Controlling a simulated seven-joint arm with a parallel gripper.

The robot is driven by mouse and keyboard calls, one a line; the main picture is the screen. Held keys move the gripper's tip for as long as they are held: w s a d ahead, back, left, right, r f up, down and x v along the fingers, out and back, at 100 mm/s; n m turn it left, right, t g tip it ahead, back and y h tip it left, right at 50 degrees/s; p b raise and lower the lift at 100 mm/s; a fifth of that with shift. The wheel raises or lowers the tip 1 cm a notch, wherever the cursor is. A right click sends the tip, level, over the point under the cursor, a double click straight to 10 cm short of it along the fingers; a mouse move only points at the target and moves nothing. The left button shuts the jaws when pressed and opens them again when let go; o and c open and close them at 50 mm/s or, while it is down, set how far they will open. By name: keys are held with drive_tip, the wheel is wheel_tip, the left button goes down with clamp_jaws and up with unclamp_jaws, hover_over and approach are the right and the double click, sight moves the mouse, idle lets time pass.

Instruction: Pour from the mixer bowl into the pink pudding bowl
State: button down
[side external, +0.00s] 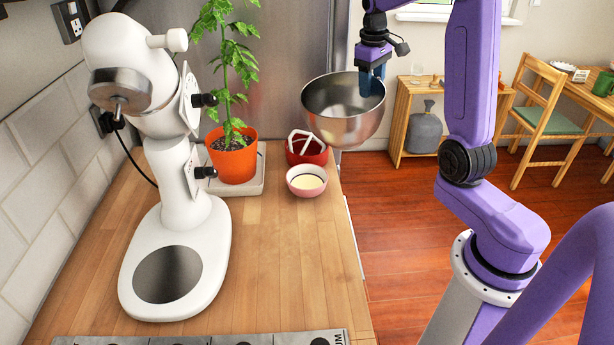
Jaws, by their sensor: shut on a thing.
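The steel mixer bowl (335,120) hangs in the air near the counter's right edge, roughly upright with a slight tilt. My gripper (371,84) is shut on the right part of its rim; the fingertips are partly hidden at the bowl. The inside of the mixer bowl shows only bare metal from here. The small pink pudding bowl (307,190) stands on the wooden counter, below and to the left of the mixer bowl, apart from it. Pale cream-coloured content (306,181) shows inside the pink bowl.
A red container (308,155) with a white strip stands just behind the pink bowl. An orange plant pot (233,160) on a pale tray stands to its left. The white stand mixer (172,225) fills the counter's left. The counter's front middle (290,270) is clear.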

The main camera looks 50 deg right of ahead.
drive_tip(key=shift+a+r, duration=0.15)
drive_tip(key=shift+r, duration=1.45)
drive_tip(key=shift+f, duration=0.1)
